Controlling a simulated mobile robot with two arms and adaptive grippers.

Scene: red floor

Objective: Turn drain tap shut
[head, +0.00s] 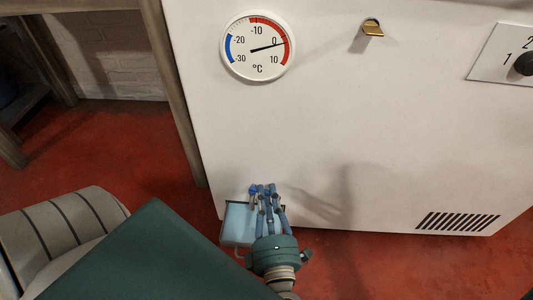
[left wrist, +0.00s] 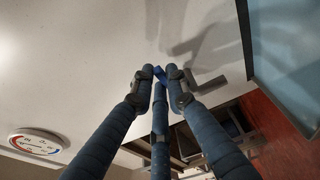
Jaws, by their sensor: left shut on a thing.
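The drain tap (left wrist: 212,85) shows in the left wrist view as a small grey piece with a blue part between my fingertips. It sits low on the front of a white cabinet (head: 330,110). My left gripper (head: 264,190) is at the cabinet's lower left, its blue fingers closed together; it also shows in the left wrist view (left wrist: 162,74). The fingers are shut on the tap and hide much of it, so I cannot tell how far its handle is turned. In the head view the tap is mostly hidden behind the fingers. My right gripper is not in view.
A light blue tray (head: 238,224) is beside and below my left gripper. A round thermometer (head: 257,47), a brass key or latch (head: 373,29), a black knob (head: 525,64) and a vent (head: 458,221) are on the cabinet. A wooden post (head: 176,90) stands left; red floor lies around.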

